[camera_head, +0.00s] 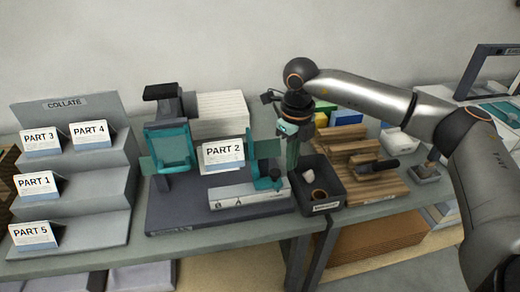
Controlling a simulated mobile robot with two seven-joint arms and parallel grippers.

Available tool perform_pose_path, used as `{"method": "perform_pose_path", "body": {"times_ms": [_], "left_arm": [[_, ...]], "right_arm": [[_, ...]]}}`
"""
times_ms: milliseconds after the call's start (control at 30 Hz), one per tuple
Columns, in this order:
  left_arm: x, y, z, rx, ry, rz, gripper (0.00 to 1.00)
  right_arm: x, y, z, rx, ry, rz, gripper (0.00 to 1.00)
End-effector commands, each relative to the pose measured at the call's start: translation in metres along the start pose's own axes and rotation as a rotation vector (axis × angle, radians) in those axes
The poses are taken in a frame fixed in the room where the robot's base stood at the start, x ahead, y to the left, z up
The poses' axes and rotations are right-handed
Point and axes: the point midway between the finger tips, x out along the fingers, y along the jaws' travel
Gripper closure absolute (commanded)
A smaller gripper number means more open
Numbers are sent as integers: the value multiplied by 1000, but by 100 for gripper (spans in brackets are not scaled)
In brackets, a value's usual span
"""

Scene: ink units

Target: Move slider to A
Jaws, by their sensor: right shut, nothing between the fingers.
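A grey bar (248,198) with small letter marks lies along the front of a dark machine base; an A seems to show left of its middle. A teal piece with a dark knob, apparently the slider (266,183), stands at the bar's right end, away from that mark. My right gripper (292,172) is shut and empty, pointing down just right of the teal piece. I cannot tell whether they touch. My left gripper is not in view.
A PART 2 card (224,154) stands above the bar. A black bin (327,187) with small items is close on the right, beside a slatted wooden rack (365,160). A stepped COLLATE stand (105,205) with several part cards is at left.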

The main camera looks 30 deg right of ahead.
Motion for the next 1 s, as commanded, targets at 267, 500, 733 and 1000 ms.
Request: {"method": "perform_pose_path", "body": {"times_ms": [267, 500, 733, 1000], "left_arm": [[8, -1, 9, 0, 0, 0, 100], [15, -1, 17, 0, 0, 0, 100], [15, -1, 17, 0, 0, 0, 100], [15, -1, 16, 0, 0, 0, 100]], "right_arm": [[16, 0, 0, 0, 0, 0, 100], [33, 0, 0, 0, 1, 1, 100], [34, 0, 0, 0, 0, 0, 100], [34, 3, 2, -2, 0, 0, 100]]}}
